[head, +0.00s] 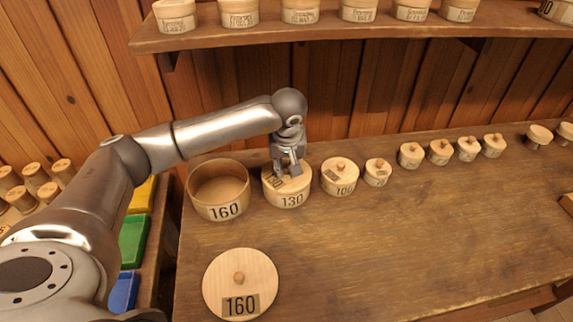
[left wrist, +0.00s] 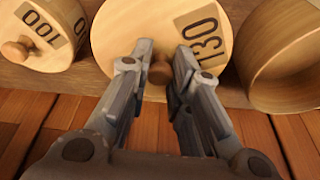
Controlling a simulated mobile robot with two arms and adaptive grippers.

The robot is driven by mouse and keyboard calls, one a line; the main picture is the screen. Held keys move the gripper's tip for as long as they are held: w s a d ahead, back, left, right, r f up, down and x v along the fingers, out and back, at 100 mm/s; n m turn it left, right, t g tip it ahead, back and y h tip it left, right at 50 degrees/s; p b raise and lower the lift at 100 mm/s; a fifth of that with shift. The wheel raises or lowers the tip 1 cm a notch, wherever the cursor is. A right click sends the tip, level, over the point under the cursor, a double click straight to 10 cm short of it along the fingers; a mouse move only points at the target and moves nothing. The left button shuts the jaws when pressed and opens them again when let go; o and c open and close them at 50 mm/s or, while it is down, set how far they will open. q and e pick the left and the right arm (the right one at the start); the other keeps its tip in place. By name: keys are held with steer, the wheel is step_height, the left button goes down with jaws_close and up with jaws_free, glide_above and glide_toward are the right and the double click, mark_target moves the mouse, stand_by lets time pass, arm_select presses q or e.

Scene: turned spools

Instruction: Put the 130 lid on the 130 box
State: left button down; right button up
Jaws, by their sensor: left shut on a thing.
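The 130 box (head: 287,200) stands on the wooden table, in the row between the 160 box and the 100 box. The 130 lid (head: 301,184) lies on top of it and looks seated level; the seam is too small to judge fully. In the left wrist view the 130 lid (left wrist: 130,22) fills the upper middle, with its knob (left wrist: 160,70) between my fingers. My left gripper (head: 288,171) reaches down from above and is shut on the knob of the 130 lid. My right gripper is not in view.
The open 160 box (head: 226,211) stands close on the left, and the 160 lid (head: 240,278) lies flat in front. The lidded 100 box (head: 340,188) stands close on the right, with several smaller lidded boxes beyond. A shelf (head: 330,32) overhangs the back. The front right table is clear.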

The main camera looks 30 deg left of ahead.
arm_select(q)
steer(key=c, duration=1.3)
jaws_free()
steer(key=shift+o, duration=0.2)
steer(key=o, duration=0.4)
steer(key=shift+r, duration=0.2)
steer(key=shift+r, duration=0.1)
steer(key=shift+r+p, duration=0.3)
steer(key=shift+r, duration=0.2)
